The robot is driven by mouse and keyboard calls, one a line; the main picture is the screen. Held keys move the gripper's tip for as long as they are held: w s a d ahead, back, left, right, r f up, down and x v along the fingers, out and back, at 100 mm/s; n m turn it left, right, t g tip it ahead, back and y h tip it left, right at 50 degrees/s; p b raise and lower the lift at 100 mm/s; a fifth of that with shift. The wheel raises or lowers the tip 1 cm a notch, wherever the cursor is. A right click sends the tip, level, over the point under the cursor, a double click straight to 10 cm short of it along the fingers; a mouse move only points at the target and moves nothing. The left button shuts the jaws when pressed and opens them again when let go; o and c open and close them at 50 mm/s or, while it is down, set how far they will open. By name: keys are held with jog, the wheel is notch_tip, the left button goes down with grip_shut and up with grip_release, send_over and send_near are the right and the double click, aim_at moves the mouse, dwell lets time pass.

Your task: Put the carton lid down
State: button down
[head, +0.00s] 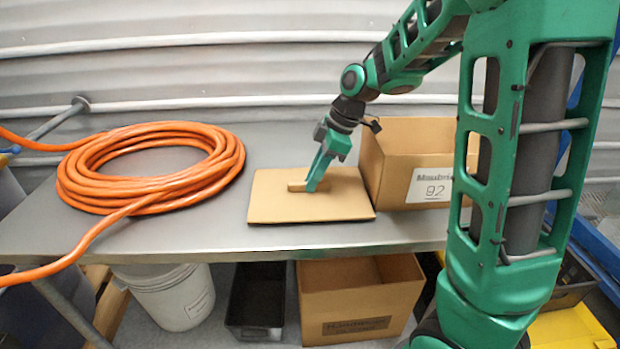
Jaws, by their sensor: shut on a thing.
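The carton lid (285,207) is a flat tan panel with a raised handle strip on its top. It is level, at the grey table's surface between the orange hose and the open carton. A dark band shows under its front edge; I cannot tell whether it touches the table. My gripper (312,187) points down and is shut on the lid's handle. The carton (410,190) stands just to the right, with its top open and a white label reading 92. My arm hides part of the carton's right side.
A coiled orange hose (95,190) covers the table's left part. Below stand a white bucket (180,305), a black bin (257,300) and another cardboard box (350,295). A corrugated wall is behind.

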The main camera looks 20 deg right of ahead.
jog(key=shift+f, duration=0.1)
jog(key=c, duration=1.8)
grip_release()
jog(key=shift+o, duration=0.2)
jog(key=v, duration=1.2)
